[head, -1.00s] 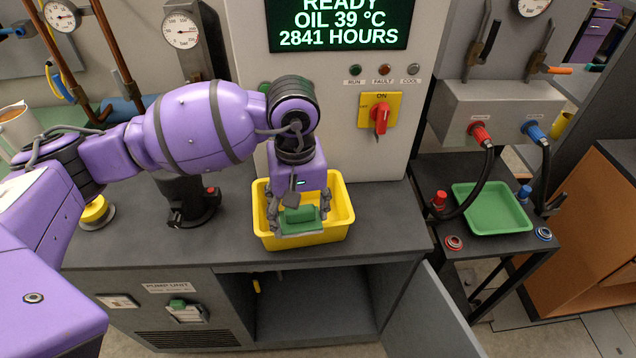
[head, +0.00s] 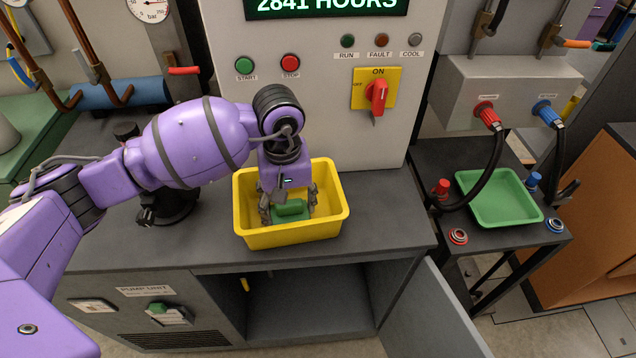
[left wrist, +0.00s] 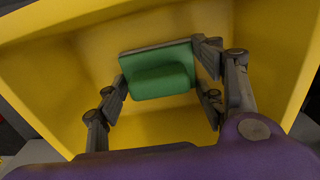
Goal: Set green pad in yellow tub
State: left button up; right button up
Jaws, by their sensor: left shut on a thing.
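The yellow tub (head: 291,239) stands on the dark counter in the middle of the head view. My left gripper (head: 289,207) points down inside the tub, its fingers below the rim. It is shut on the green pad (head: 291,209), a flat plate with a raised block on it. In the left wrist view the pad (left wrist: 161,82) sits between the two fingertips, with the tub's yellow walls (left wrist: 45,85) around it. I cannot tell whether the pad touches the tub floor. My right gripper is not in view.
A pump panel with a red switch (head: 377,97) and buttons stands behind the tub. A green tray (head: 498,198) lies on a side stand at the right, near black hoses (head: 487,165). The counter right of the tub (head: 385,215) is clear. An open cabinet door (head: 430,315) hangs below.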

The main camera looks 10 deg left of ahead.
aim_at(289, 201)
pick_arm(q)
jog(key=shift+f, duration=0.2)
jog(key=o, duration=1)
jog(key=shift+r, duration=0.1)
notch_tip(289, 201, up, 12)
jog(key=shift+r, duration=0.2)
